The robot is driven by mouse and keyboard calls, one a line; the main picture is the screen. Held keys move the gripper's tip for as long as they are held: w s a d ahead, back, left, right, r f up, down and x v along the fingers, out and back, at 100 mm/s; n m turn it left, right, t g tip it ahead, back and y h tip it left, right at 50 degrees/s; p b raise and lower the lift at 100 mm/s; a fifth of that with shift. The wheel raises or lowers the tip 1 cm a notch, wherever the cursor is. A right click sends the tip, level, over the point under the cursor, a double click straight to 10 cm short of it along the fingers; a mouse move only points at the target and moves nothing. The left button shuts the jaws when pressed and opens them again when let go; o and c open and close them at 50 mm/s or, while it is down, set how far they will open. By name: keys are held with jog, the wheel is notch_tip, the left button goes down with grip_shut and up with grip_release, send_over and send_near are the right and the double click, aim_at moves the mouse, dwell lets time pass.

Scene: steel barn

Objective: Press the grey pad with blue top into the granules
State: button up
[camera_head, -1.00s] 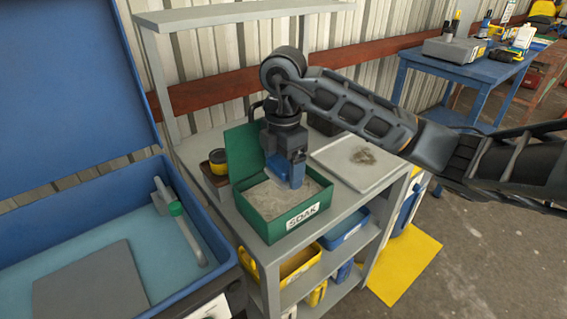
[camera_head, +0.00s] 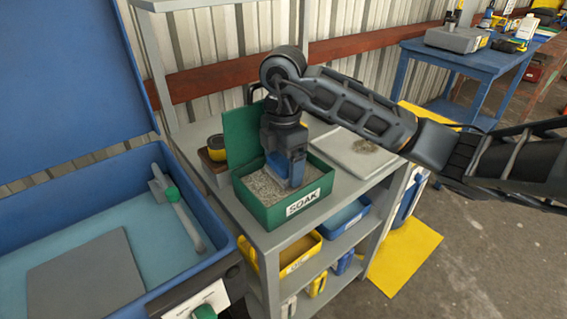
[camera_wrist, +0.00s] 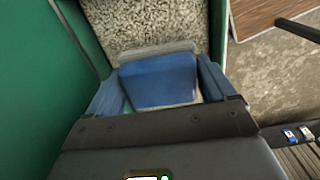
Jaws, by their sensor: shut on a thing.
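The green box labelled SOAK (camera_head: 270,215) stands on the grey shelf unit with its lid up, and pale grey granules (camera_head: 257,185) fill its bottom. My gripper (camera_head: 287,170) points down inside the box, shut on the grey pad with blue top. In the wrist view the pad's blue top (camera_wrist: 160,82) sits between the two blue fingers, with its grey edge showing beyond. The granules (camera_wrist: 150,25) lie just past that edge. The pad appears low at the granules, but its underside is hidden, so I cannot tell how deep it sits.
A pale tray with a brownish patch (camera_head: 345,160) lies right of the box. A small dark and yellow container (camera_head: 215,145) stands to its left. An open blue case (camera_head: 190,275) is at the left. Bins fill the lower shelves, and a blue table (camera_head: 490,68) stands behind.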

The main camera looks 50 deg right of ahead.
aim_at(284, 160)
jog(key=shift+f+b, duration=0.55)
jog(key=shift+f, duration=0.05)
dwell(1.6)
jog(key=shift+r, duration=0.1)
jog(key=shift+r+p, duration=2.55)
jog(key=shift+r, duration=0.95)
jog(key=shift+f, duration=0.1)
